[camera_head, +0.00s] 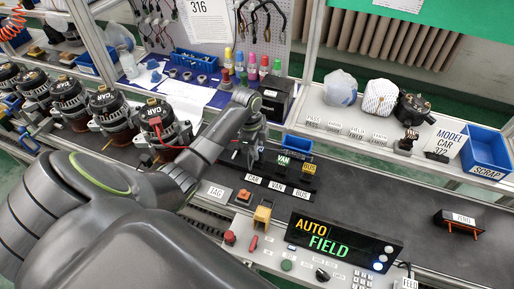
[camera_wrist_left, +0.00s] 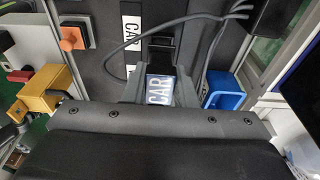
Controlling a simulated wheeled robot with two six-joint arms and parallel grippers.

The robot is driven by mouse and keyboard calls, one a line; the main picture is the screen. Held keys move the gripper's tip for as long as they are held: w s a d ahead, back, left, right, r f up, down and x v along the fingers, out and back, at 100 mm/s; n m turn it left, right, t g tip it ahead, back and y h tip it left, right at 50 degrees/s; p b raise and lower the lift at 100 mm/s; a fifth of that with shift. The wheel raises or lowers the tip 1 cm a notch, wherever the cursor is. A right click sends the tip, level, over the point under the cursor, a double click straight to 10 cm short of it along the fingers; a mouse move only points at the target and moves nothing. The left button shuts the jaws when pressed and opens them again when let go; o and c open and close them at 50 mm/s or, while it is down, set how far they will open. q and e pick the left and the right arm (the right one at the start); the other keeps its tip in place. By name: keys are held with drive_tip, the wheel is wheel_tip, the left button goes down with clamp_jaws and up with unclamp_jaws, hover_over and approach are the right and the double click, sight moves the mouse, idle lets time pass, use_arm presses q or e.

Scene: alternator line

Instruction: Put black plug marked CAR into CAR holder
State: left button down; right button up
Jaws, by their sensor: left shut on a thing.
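My left gripper (camera_head: 250,158) is shut on the black plug marked CAR, low over the left end of the dark holder rack. In the left wrist view, the plug's white CAR label (camera_wrist_left: 158,90) shows between the two fingers of this gripper (camera_wrist_left: 158,84). The CAR holder's name plate (camera_head: 252,178) is at the rack's front left; a CAR plate also shows in the left wrist view (camera_wrist_left: 131,38). The fingers largely hide the CAR holder and plug in the head view, so I cannot tell whether the plug is seated. My right gripper is out of view.
The VAN plug (camera_head: 282,160) and BUS plug (camera_head: 308,168) stand to the right in the rack. A blue bin (camera_head: 298,143) is behind them. An orange button (camera_head: 244,195) and yellow part (camera_head: 262,214) are in front. A grey cable (camera_wrist_left: 125,45) loops near the gripper.

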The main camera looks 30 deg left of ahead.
use_arm(q)
drive_tip(key=shift+f+b, duration=0.5)
drive_tip(key=shift+f, duration=0.5)
drive_tip(key=c, duration=1.1)
unclamp_jaws()
drive_tip(key=shift+r, duration=0.1)
wheel_tip(320, 180, up, 17)
drive_tip(key=a+p, duration=0.2)
drive_tip(key=p, duration=0.2)
drive_tip(key=shift+s+a, duration=0.3)
